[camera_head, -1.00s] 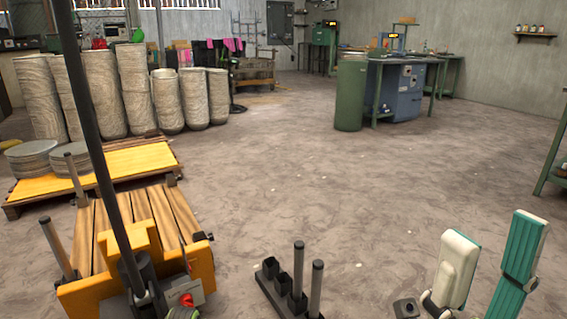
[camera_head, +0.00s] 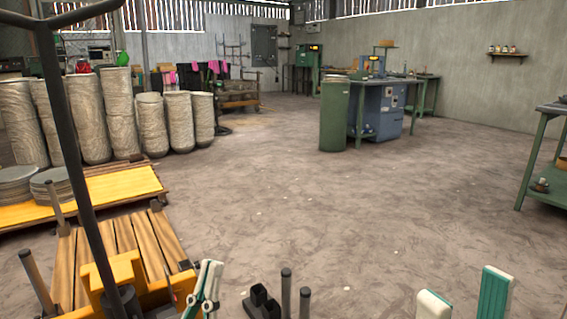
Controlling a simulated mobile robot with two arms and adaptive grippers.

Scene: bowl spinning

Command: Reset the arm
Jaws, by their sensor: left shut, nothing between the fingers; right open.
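My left gripper (camera_head: 204,288) shows at the bottom, left of centre, with white and teal fingers close together. It is shut and empty, in front of the yellow machine's right side. My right gripper (camera_head: 464,296) shows at the bottom right. Its two fingers, one mostly white and one teal, stand wide apart with nothing between them. Only the upper parts of both grippers show; the arms behind them are cut off by the lower edge.
A yellow machine with a slatted wooden deck (camera_head: 118,258) stands at lower left. A yellow-topped pallet (camera_head: 120,188) with clay discs and tall clay columns (camera_head: 93,115) stand beyond. A green bin (camera_head: 334,114) and workbench are further back. The middle floor is clear.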

